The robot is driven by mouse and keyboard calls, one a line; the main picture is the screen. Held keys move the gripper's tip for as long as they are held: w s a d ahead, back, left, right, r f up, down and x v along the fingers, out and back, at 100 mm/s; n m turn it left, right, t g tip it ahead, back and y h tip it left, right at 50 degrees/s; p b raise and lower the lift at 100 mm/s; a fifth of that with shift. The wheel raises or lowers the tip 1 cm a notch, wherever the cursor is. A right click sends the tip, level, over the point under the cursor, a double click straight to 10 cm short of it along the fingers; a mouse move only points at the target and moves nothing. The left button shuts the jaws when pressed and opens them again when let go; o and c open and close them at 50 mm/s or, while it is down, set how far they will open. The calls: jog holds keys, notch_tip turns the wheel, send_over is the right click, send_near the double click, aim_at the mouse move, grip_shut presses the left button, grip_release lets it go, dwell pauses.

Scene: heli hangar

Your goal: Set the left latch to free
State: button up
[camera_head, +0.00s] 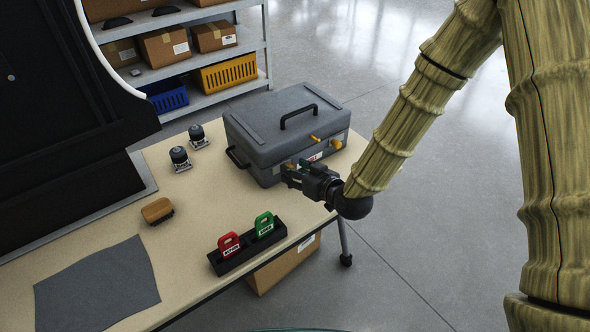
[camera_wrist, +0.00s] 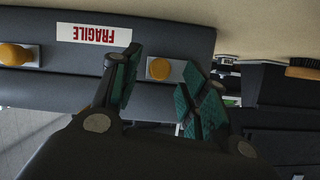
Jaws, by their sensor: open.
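A grey hard case (camera_head: 270,122) with a black top handle stands closed on the table. The left latch (camera_wrist: 159,68) shows a yellow knob on a pale plate in the wrist view, where the picture is upside down. In the head view this latch is mostly hidden by my gripper (camera_head: 294,174). The right latch (camera_head: 315,138) shows a yellow-orange lever, and its knob also appears at the far left of the wrist view (camera_wrist: 15,55). My gripper (camera_wrist: 161,75) is open at the case front, its fingers to either side of the left knob. Contact cannot be told.
A FRAGILE label (camera_wrist: 94,34) is between the latches. A black rack (camera_head: 247,250) holds a red tag (camera_head: 229,244) and a green tag (camera_head: 264,224). A brush (camera_head: 157,210), grey cloth (camera_head: 97,287) and two small dark-topped items (camera_head: 180,157) lie left. Shelves (camera_head: 205,58) stand behind.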

aim_at(276, 171)
jog(key=shift+w+a+f, duration=0.2)
jog(key=shift+w+a, duration=0.15)
jog(key=shift+w, duration=0.15)
jog(key=shift+c, duration=0.3)
grip_shut()
jog(key=shift+s+a, duration=1.05)
jog(key=shift+a, duration=0.3)
jog(key=shift+o, duration=0.3)
grip_release()
jog(key=shift+a, duration=0.15)
jog(key=shift+d, duration=0.2)
